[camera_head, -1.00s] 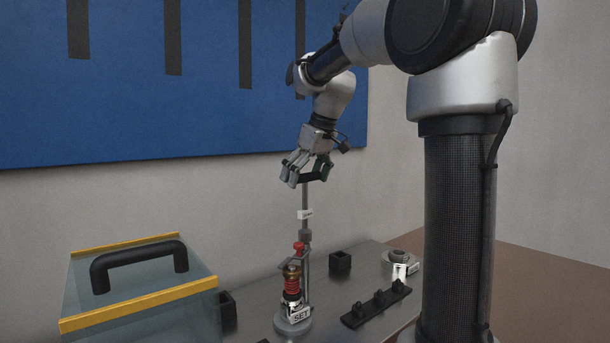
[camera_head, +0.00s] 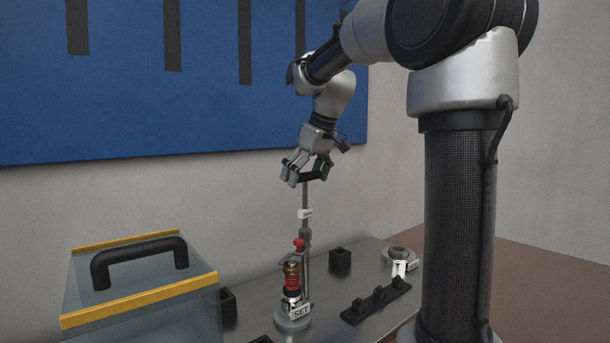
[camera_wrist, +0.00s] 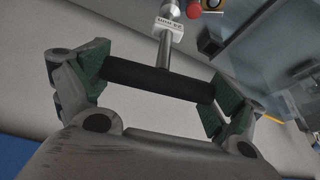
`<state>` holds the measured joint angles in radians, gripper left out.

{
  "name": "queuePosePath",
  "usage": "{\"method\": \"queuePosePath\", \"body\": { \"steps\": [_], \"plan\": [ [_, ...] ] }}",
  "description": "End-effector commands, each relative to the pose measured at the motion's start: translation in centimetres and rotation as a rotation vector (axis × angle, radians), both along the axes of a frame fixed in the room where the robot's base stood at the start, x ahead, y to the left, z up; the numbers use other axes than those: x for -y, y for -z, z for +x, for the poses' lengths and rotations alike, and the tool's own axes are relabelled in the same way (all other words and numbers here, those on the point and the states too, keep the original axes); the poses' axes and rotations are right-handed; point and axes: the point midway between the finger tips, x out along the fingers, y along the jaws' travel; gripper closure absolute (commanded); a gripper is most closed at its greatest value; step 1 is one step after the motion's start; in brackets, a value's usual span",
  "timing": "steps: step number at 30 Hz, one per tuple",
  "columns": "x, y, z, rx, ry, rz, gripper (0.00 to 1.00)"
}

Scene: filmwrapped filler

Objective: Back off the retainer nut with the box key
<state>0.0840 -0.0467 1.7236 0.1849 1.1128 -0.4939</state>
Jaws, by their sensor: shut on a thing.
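My gripper (camera_head: 307,172) is shut on the black crossbar of the T-shaped box key (camera_head: 305,197), which hangs with its shaft down. In the wrist view my gripper (camera_wrist: 158,85) has the black crossbar (camera_wrist: 150,78) between its green-padded fingers, and a white tag is on the shaft. The key's lower end is close behind the stand (camera_head: 293,320), which carries a red spring stack (camera_head: 292,283) with a brass-coloured top and a "SET" label. The retainer nut cannot be made out surely; it may be that brass top. Whether the key touches anything there is unclear.
A clear box (camera_head: 140,305) with yellow edges and a black handle stands at left. A red knob (camera_head: 299,243) is beside the key. A black holder (camera_head: 376,303), a black square block (camera_head: 340,262) and a tagged round part (camera_head: 399,254) are to the right.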

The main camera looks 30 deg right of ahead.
Motion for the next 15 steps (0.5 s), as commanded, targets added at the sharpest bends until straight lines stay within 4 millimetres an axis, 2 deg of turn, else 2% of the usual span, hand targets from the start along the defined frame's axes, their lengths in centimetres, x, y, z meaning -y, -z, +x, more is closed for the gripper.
{"method": "queuePosePath", "body": {
  "steps": [15],
  "plan": [
    [0.0,1.4,0.0,0.001,0.0,-0.001,0.36]
  ]
}}
